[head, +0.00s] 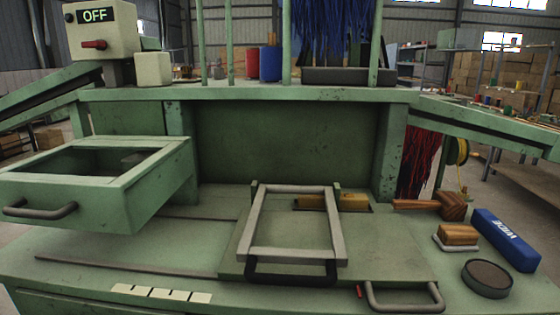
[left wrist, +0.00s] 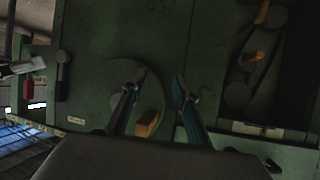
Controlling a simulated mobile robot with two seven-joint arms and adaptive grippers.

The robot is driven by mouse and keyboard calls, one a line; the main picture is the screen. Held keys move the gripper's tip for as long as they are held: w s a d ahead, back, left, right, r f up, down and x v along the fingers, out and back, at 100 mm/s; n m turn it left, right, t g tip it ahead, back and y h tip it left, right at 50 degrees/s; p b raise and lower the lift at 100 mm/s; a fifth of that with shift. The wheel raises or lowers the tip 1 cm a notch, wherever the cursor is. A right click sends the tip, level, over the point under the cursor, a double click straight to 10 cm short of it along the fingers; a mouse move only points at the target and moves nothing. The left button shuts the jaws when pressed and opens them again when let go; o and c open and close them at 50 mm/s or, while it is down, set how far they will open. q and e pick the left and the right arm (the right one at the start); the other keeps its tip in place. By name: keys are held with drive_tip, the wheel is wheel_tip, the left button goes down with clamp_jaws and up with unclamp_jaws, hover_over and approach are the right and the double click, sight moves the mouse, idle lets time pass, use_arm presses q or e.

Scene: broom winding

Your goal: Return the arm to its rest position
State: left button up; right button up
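My left gripper (left wrist: 157,88) shows only in the left wrist view, where its two dark fingers stand apart with nothing held between the tips. A small orange-brown block (left wrist: 147,124) shows between the fingers, nearer their bases; the gap to the fingers is hard to judge. Neither of my arms shows in the head view. My right gripper is not seen in either view.
The green workbench (head: 80,245) has an open drawer (head: 160,165) jutting out at left. A metal frame with a black handle (head: 290,270) sits in the middle. At right are a wooden block (head: 458,235), a round tin (head: 487,278) and a blue box (head: 506,240). A switch box (head: 105,28) reads OFF.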

use_arm(q)
drive_tip(key=s+a+g+y+p, duration=0.1)
drive_tip(key=s+a+p, duration=0.3)
drive_tip(key=p, duration=0.5)
drive_tip(key=shift+a+f+g+p, duration=0.2)
drive_tip(key=shift+a+g+p, duration=0.1)
drive_tip(key=shift+g+p, duration=0.1)
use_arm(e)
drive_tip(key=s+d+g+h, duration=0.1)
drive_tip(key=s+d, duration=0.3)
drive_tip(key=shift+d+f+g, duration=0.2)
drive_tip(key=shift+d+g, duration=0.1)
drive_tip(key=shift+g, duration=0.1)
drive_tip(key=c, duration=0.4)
use_arm(q)
drive_tip(key=shift+d, duration=0.1)
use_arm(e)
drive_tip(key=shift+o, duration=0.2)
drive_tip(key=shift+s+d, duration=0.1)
